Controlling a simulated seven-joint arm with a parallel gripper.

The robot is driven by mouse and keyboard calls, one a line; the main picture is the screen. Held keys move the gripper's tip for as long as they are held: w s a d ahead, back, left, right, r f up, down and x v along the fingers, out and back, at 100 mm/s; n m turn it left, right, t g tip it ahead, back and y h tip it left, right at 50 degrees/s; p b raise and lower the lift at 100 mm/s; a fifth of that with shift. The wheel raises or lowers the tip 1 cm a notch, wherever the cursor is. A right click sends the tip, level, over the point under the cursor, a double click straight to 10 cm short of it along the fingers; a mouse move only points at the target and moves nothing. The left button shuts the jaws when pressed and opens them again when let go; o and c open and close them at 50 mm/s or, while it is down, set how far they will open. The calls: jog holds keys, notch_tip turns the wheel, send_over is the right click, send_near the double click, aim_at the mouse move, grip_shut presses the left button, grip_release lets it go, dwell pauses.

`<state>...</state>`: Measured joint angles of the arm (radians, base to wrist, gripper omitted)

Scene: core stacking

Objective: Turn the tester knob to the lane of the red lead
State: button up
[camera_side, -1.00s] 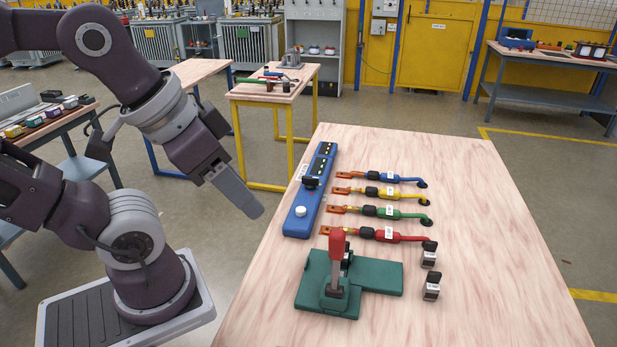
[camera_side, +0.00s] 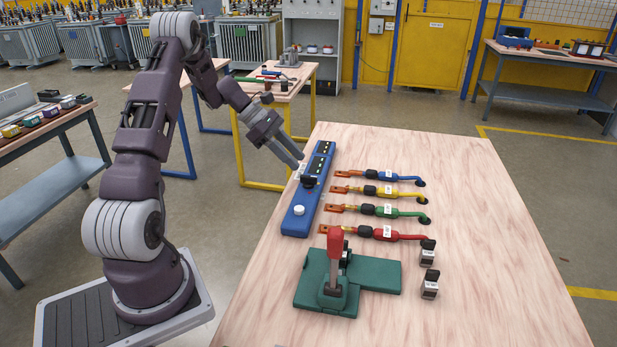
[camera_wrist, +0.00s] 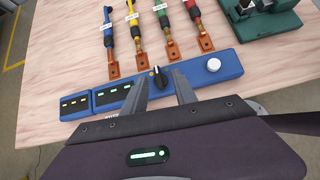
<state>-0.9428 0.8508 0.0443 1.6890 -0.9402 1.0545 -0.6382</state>
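The blue tester (camera_side: 302,212) lies along the table's left edge, with a black knob (camera_side: 309,182), a white round button (camera_side: 299,210) and a row of small lit windows. In the wrist view the black knob (camera_wrist: 158,75) has a pale pointer mark. The red lead (camera_side: 388,234) is the nearest of the leads, beside blue (camera_side: 388,177), yellow (camera_side: 385,192) and green (camera_side: 385,210) ones. It also shows in the wrist view (camera_wrist: 173,20). My gripper (camera_wrist: 160,92) is open, its fingers apart near the knob and not closed on it.
A green clamp fixture (camera_side: 375,276) with a red upright handle (camera_side: 335,247) stands at the table's front. Two small black-and-white pieces (camera_side: 428,254) (camera_side: 430,287) stand right of it. The table's right side is clear.

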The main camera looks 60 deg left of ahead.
aim_at(308, 176)
jog(key=shift+n, duration=0.4)
jog(key=x, duration=0.2)
jog(key=a+x, duration=0.1)
jog(key=x, duration=0.2)
jog(key=f+x, duration=0.1)
jog(key=x, duration=0.1)
jog(key=shift+f, duration=0.15)
grip_shut()
